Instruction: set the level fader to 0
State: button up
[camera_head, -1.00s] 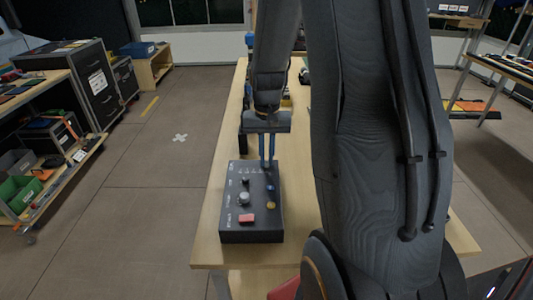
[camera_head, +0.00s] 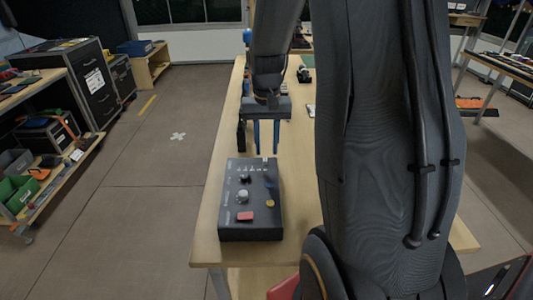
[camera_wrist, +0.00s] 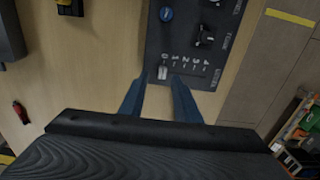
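The dark control box (camera_head: 250,228) lies on the wooden table, and its printed scale runs along the far edge. The level fader (camera_wrist: 162,73) has a small pale cap, seen in the wrist view at the end of the scale marked 0, in line with that mark as far as I can tell. In the head view the cap is a small pale spot (camera_head: 264,159). My gripper (camera_head: 266,151) is over the far edge of the box. Its two blue fingers are apart, also in the wrist view (camera_wrist: 159,76), with the cap between them near their tips and no visible grip on it.
The box also carries a black knob (camera_wrist: 204,37), a blue knob (camera_wrist: 166,14), a pale knob (camera_head: 243,196), a yellow button (camera_head: 270,203) and a red button (camera_head: 245,216). Dark items stand on the table beyond.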

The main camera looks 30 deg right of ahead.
aim_at(267, 159)
jog(key=shift+r, duration=2.25)
jog(key=s+a+n, duration=0.1)
jog(key=a, duration=0.1)
jog(key=s+a+f+n, duration=0.1)
jog(key=s+a, duration=0.1)
jog(key=a, duration=0.1)
jog(key=s+a+f, duration=0.1)
jog(key=s+a, duration=0.1)
jog(key=a, duration=0.1)
jog(key=shift+s+a+n, duration=0.25)
jog(key=shift+n, duration=0.15)
jog(key=s+a+f+n, duration=0.1)
jog(key=s+a, duration=0.1)
jog(key=s+a+n, duration=0.1)
jog(key=s+a, duration=0.1)
jog(key=s, duration=0.1)
jog(key=s+a+f+n, duration=0.1)
jog(key=s+a, duration=0.1)
jog(key=s, duration=0.1)
jog(key=shift+s+a+f+t, duration=0.15)
jog(key=shift+a+f+t, duration=0.15)
jog(key=shift+a+f, duration=0.1)
jog(key=shift+d+r, duration=0.1)
